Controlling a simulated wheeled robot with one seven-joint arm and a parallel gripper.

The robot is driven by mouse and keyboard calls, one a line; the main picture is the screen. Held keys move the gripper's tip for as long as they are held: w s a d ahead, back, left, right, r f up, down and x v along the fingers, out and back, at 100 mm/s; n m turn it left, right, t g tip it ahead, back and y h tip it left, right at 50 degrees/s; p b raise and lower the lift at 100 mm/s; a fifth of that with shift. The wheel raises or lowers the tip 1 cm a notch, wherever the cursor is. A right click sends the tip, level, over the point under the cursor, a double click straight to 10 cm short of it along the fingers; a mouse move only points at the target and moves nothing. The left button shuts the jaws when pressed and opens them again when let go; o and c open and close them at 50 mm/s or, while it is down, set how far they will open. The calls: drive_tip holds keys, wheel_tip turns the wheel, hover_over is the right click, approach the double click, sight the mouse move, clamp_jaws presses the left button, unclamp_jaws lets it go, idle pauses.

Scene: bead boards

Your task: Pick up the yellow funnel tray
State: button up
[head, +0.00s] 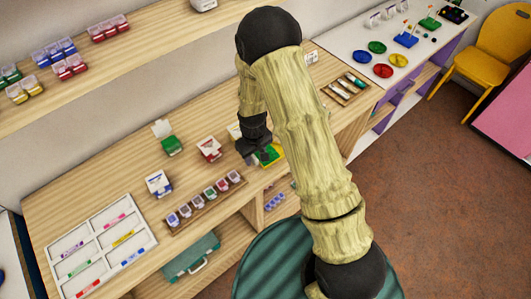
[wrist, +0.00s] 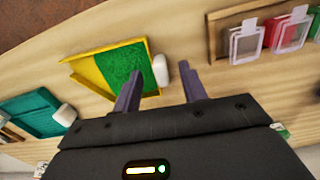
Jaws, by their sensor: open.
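The yellow funnel tray (wrist: 90,73) lies on the wooden surface in the wrist view. It has yellow rims, a green filling and a white block (wrist: 160,71) at its right end. My gripper (wrist: 160,80) is open, its two fingers on either side of the white block in the picture. The left finger overlaps the tray's near right corner; I cannot tell whether they touch. In the head view the tray (head: 270,155) is partly hidden by my arm, and my gripper (head: 252,152) is just left of it.
A teal tray (wrist: 30,114) with a white block lies left of the yellow one. A wooden rack (wrist: 219,47) with clear-fronted boxes stands at the right; it also shows in the head view (head: 207,207). A white compartment tray (head: 101,246) lies at the left of the counter.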

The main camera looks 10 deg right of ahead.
drive_tip(key=shift+f, duration=0.55)
clamp_jaws()
